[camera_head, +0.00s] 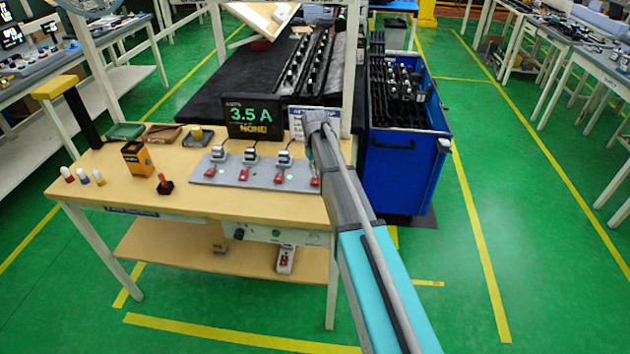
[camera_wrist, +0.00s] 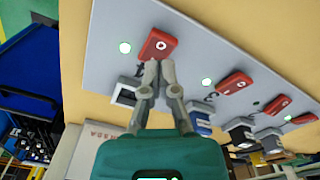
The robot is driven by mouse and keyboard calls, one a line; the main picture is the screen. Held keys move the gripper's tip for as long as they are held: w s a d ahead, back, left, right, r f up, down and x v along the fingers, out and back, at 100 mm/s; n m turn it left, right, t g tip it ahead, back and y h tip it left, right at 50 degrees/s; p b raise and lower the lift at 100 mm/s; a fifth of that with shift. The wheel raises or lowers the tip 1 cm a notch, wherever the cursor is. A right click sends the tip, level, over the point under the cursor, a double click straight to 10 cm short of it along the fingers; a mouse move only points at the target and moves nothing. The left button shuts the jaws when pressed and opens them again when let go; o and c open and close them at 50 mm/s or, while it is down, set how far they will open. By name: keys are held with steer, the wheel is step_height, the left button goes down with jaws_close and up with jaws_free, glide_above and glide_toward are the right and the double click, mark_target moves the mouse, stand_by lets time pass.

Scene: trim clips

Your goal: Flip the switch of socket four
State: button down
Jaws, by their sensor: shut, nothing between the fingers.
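A grey power strip (camera_head: 262,177) lies on the wooden table with a row of red switches. In the wrist view the end red switch (camera_wrist: 157,43), nearest the blue cart, lies just beyond the fingertips of my gripper (camera_wrist: 159,70). The closed fingers point at its near edge; I cannot tell whether they touch it. The same switch shows in the head view (camera_head: 315,181), at the strip's right end. A square socket (camera_wrist: 125,93) lies beside my fingers. The neighbouring red switch (camera_wrist: 234,82) is apart from my gripper. My arm hides its gripper in the head view.
A display (camera_head: 253,117) behind the strip reads 3.5 A. A sign (camera_head: 297,124) beside it is partly hidden by my arm. An orange box (camera_head: 137,160), a red-topped knob (camera_head: 165,184) and small bottles stand left. A blue cart (camera_head: 405,165) stands right of the table.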

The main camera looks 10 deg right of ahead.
mark_target(315, 181)
steer(key=shift+f+b, duration=1.8)
stand_by(1.6)
steer(key=shift+r, duration=0.1)
steer(key=shift+r+p, duration=3.45)
steer(key=shift+p, duration=0.1)
steer(key=s+m, duration=0.2)
steer(key=s, duration=2.7)
